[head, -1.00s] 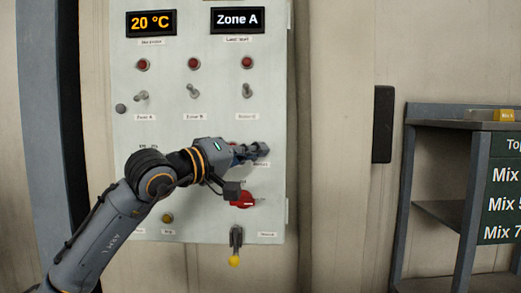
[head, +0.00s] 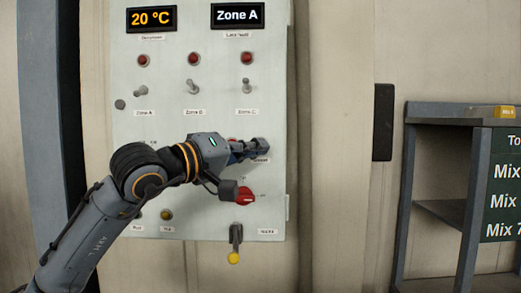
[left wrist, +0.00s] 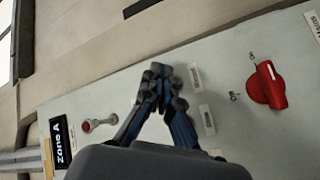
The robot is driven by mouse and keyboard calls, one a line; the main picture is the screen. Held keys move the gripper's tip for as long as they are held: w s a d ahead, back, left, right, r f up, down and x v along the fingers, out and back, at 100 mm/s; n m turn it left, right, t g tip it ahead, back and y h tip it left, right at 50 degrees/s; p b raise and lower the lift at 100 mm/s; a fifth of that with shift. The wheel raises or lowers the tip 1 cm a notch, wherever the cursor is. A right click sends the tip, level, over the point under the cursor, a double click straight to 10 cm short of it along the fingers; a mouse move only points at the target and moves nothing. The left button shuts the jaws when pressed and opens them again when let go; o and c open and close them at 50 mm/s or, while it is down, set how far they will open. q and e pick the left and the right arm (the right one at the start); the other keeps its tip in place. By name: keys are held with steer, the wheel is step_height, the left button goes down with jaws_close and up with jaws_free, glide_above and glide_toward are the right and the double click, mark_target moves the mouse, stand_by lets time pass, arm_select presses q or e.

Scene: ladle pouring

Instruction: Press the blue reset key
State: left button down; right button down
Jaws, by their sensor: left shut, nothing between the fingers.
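I cannot make out the blue reset key in either view. My left gripper (head: 262,147) is in front of the light grey control panel (head: 215,60), at its right side below the row of toggle switches, and covers part of it. In the left wrist view my left gripper (left wrist: 158,75) has its fingertips together with nothing between them. Blue shows along its fingers. I cannot tell whether the tips touch the panel. My right gripper is not in view.
Below the gripper are a red rotary knob (head: 245,196) and a yellow-tipped lever (head: 234,257). A toggle switch (head: 246,88) and a red lamp (head: 247,58) are above it.

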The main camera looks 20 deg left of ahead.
arm_select(q)
steer(key=s, duration=0.1)
steer(key=s+d+b, duration=0.1)
steer(key=s, duration=0.1)
stand_by(0.6)
